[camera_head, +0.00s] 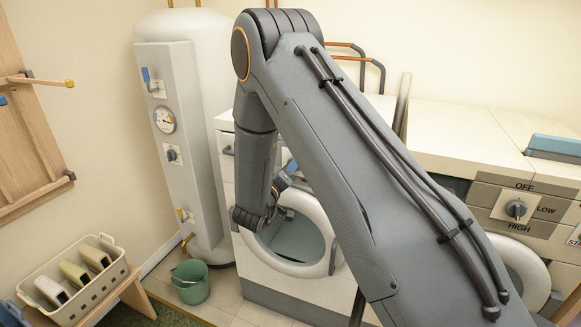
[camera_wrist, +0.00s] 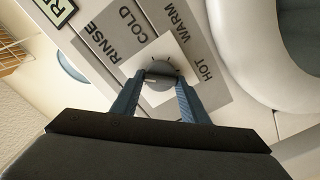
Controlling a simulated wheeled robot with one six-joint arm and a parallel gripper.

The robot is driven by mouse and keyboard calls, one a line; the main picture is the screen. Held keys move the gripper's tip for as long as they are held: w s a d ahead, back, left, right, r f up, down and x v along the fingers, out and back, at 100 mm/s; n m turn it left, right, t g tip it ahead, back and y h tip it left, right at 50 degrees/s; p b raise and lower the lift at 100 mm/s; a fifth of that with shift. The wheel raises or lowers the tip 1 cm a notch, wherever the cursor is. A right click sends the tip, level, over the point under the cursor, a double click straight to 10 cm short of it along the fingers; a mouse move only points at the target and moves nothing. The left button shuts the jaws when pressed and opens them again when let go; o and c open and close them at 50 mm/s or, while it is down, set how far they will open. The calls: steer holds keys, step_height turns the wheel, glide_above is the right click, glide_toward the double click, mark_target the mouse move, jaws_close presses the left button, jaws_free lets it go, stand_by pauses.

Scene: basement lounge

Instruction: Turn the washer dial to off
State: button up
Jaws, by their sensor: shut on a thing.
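In the wrist view a round grey dial (camera_wrist: 160,72) sits on a pale square plate, on a grey panel lettered RINSE, COLD, WARM and HOT. A pale mark shows on the dial's left side; its exact setting is hard to read. No OFF lettering shows on this panel. My gripper (camera_wrist: 163,83) is shut on the dial, with one blue finger on each side of it. In the head view the white front-loading washer (camera_head: 258,262) stands behind my arm, which hides its dial.
Another dial (camera_head: 516,209), lettered OFF, LOW and HIGH, is on the neighbouring machine at right. A white tank with a valve panel (camera_head: 172,110) stands left of the washer. A green bucket (camera_head: 190,281) and a basket (camera_head: 93,294) are at lower left.

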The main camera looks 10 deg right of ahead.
steer(key=n, duration=0.4)
steer(key=shift+f+n+p, duration=0.15)
steer(key=shift+n+p, duration=0.15)
steer(key=shift+p, duration=0.05)
steer(key=shift+f+n+p, duration=0.1)
steer(key=shift+n+p, duration=0.2)
steer(key=shift+n, duration=1.5)
steer(key=o, duration=1)
steer(key=shift+s+a, duration=0.1)
steer(key=shift+a, duration=0.05)
steer(key=b+v, duration=0.2)
steer(key=v, duration=0.5)
steer(key=shift+s, duration=0.25)
steer(key=shift+a, duration=0.15)
